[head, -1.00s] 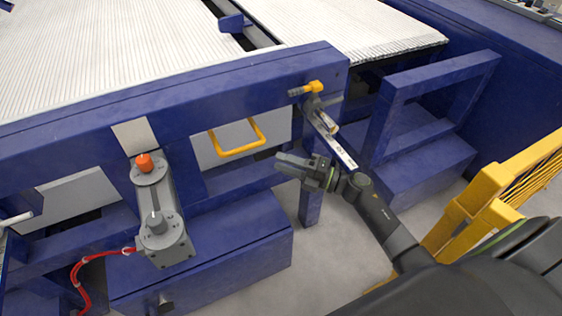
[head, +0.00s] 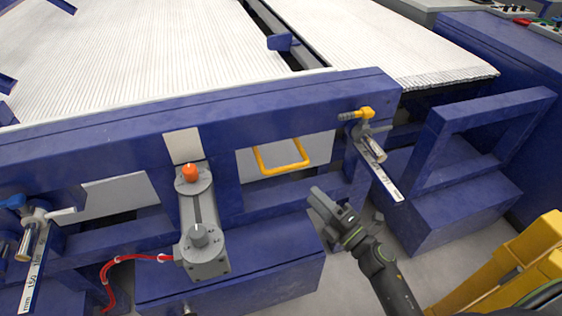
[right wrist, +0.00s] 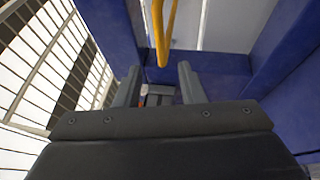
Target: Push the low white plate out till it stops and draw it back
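The low white plate (head: 254,170) shows through an opening in the blue frame, with a yellow U-shaped handle (head: 281,168) on its front. In the right wrist view the handle (right wrist: 163,35) hangs ahead of the fingers, above the gap between them, and the white plate (right wrist: 228,25) is behind it. My right gripper (head: 322,203) is below and right of the handle in the head view. Its two fingers (right wrist: 158,88) are apart, with nothing held between them. No contact with the handle shows. My left gripper is not in view.
A grey cylinder unit with an orange knob (head: 190,173) stands left of the handle. A clamp with a yellow lever (head: 366,113) and a scale strip (head: 386,184) stick out at the right. Blue frame bars (head: 235,206) surround the opening.

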